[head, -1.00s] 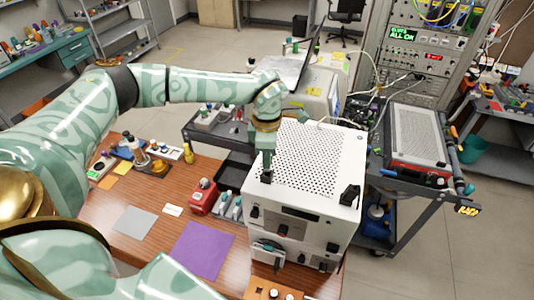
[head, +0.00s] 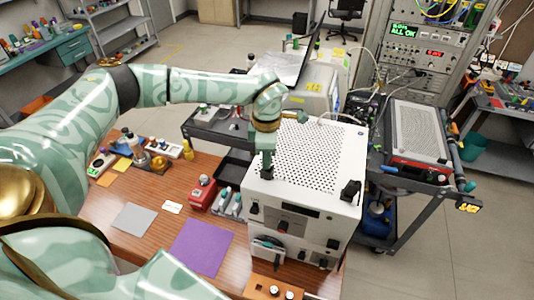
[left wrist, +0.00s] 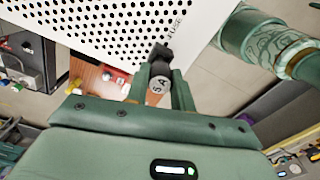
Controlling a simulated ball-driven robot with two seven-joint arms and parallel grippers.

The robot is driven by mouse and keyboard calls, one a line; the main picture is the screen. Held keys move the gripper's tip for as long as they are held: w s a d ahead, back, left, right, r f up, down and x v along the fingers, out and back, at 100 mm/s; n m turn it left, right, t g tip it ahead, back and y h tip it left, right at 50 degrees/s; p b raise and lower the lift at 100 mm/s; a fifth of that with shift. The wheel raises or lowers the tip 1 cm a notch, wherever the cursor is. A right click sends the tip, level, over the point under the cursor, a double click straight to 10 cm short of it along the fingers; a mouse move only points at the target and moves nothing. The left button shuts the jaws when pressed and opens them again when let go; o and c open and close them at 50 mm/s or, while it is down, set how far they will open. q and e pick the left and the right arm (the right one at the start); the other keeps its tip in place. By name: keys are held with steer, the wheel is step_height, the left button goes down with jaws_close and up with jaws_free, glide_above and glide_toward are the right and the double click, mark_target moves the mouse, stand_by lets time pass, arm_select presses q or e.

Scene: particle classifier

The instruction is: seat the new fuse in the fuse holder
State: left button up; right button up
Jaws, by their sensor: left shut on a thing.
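The white instrument box (head: 312,165) with a perforated top stands on the wooden bench. My left gripper (head: 267,172) points down at its left front top edge. In the left wrist view the left gripper (left wrist: 160,92) is shut on the fuse (left wrist: 157,86), whose end bears a "5 A" mark. A black fitting, seemingly the fuse holder (left wrist: 160,54), sits just beyond the fuse, by lettering on the white panel that seems to read "FUSE". The fuse is in line with it, but I cannot tell whether it is inside. My right gripper is not in view.
A black part (head: 350,190) stands at the box's right front corner. A red device (head: 201,193) and a grey tray (head: 229,203) with bottles stand left of the box. A purple mat (head: 202,247) lies flat in front. A cart (head: 400,185) stands at right.

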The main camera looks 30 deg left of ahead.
arm_select(q)
steer(key=shift+f+b, duration=0.6)
steer(key=shift+f, duration=0.65)
steer(key=o, duration=1)
steer(key=shift+o, duration=0.2)
steer(key=shift+r, duration=0.1)
steer(key=shift+r, duration=0.1)
step_height(320, 180, up, 16)
steer(key=b, duration=0.2)
